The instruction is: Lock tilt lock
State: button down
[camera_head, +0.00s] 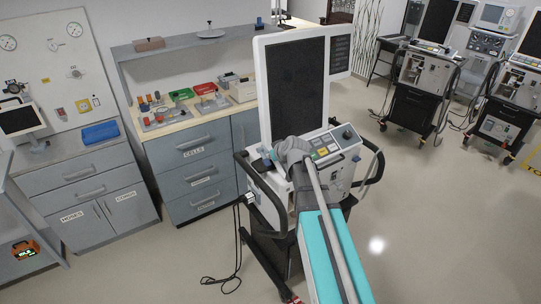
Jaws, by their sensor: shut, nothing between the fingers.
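The near ventilator (345,163) stands on a dark cart, with a large dark screen (297,88) upright above its control panel. The tilt lock cannot be picked out; the area at the screen's lower left is small and partly covered by my arm. My arm reaches up from the bottom of the camera_head view to the ventilator's front left. My gripper (264,161) shows small and dark beside the wrist, just below the screen's lower left corner. It is shut and empty. Whether it touches anything there cannot be told.
The cart's side handles (375,165) stick out left and right. A cable (232,270) lies on the floor at left. Grey drawer cabinets (200,170) with trays on top stand behind left. More ventilators (425,85) stand at back right. The floor at right is clear.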

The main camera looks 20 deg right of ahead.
jog(key=p+v, duration=0.7)
jog(key=v, duration=0.5)
jog(key=shift+w+r+p, duration=0.25)
jog(key=shift+r+p, duration=0.1)
jog(key=shift+p, duration=0.05)
jog(key=shift+f, duration=0.1)
jog(key=s+a+f+m+g+h+b, duration=0.1)
jog(key=s+a+f+g+b, duration=0.1)
jog(key=s, duration=0.6)
jog(key=s+a+f+m+g+h+b, duration=0.2)
jog(key=s+a+f+g+b, duration=0.1)
jog(key=s+a+f+g, duration=0.2)
jog(key=s+f+g, duration=0.2)
jog(key=s+f, duration=0.1)
jog(key=f, duration=0.1)
jog(key=shift+s+f+m+g, duration=0.2)
jog(key=shift+m+g, duration=0.1)
jog(key=shift+s+a, duration=0.1)
jog(key=shift+a, duration=0.05)
